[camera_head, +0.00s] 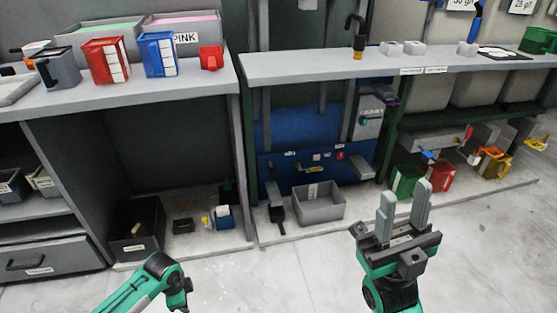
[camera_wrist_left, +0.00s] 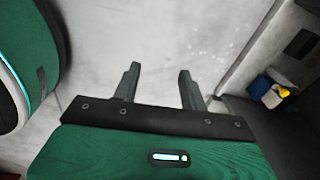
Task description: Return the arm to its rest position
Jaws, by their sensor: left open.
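My left arm shows in the head view at the bottom left, in green and black, over the floor in front of the benches. Its fingers cannot be made out there. In the left wrist view my left gripper (camera_wrist_left: 159,70) has two dark fingers well apart, with only pale floor between them. My right gripper (camera_head: 404,192) is at the lower right of the head view, over the floor. Its two grey fingers point up and stand apart, with nothing between them.
The left bench (camera_head: 150,91) carries a red box (camera_head: 103,62), a blue box (camera_head: 158,54) and a red mug (camera_head: 211,58). A grey bin (camera_head: 320,209) and a black bin (camera_head: 137,245) sit low under the benches. The front floor (camera_head: 265,280) between my arms is clear.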

